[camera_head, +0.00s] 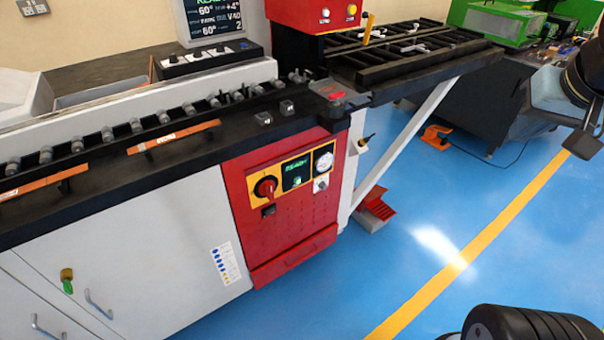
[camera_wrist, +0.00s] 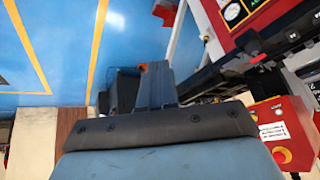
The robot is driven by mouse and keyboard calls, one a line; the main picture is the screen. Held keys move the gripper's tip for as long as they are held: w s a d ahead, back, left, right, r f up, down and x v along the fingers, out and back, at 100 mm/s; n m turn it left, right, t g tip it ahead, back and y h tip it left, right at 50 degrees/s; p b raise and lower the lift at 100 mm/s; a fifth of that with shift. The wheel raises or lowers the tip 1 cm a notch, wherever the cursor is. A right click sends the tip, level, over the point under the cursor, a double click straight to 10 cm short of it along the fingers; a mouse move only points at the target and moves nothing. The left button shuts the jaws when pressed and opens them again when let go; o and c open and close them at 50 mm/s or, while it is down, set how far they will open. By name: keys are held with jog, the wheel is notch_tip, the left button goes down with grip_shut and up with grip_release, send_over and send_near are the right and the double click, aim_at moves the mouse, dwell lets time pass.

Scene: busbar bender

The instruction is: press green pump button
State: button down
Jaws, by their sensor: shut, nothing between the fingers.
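The green pump button (camera_head: 298,181) is a small lit button below the green display on the yellow-edged control strip of the red panel (camera_head: 285,220). My gripper (camera_wrist: 157,76) is shut and empty in the wrist view, pointing up the picture. The gauge (camera_wrist: 232,12) shows at the top right there, apart from the fingers; I cannot make out the green button in that view. In the head view, part of my arm shows at the right edge, well away from the panel.
The black worktop (camera_head: 110,185) carries rollers and copper-coloured bars (camera_head: 172,136). A slatted side table (camera_head: 410,50) on a slanted white strut juts out right of the panel. A red pedal (camera_head: 376,208) stands on the floor. The blue floor in front is clear.

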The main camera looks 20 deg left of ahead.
aim_at(298, 180)
jog(key=w+a+f+m+t+y, duration=0.1)
jog(key=w+a+f+m, duration=0.2)
jog(key=w+a+f, duration=0.65)
jog(key=w+a+f+m+t+y, duration=0.1)
jog(key=w+a+f+m+t, duration=0.15)
jog(key=w+a+f, duration=0.75)
jog(key=a+f+m+t, duration=0.1)
jog(key=a+f, duration=0.3)
jog(key=f, duration=0.4)
jog(key=s+a+f+m+t+h, duration=0.1)
jog(key=a+f+m+t, duration=0.1)
jog(key=a+f, duration=0.3)
jog(key=s+a+f+m+t, duration=0.1)
jog(key=a+f+t, duration=0.2)
jog(key=f, duration=1)
jog(key=shift+s+a+m, duration=0.25)
jog(key=shift+a+m, duration=0.1)
jog(key=shift+a, duration=0.85)
jog(key=shift+w+a, duration=0.1)
jog(key=w+a, duration=0.5)
jog(key=a, duration=0.1)
jog(key=shift+w+a, duration=0.25)
jog(key=shift+a, duration=0.05)
jog(key=shift+r, duration=0.1)
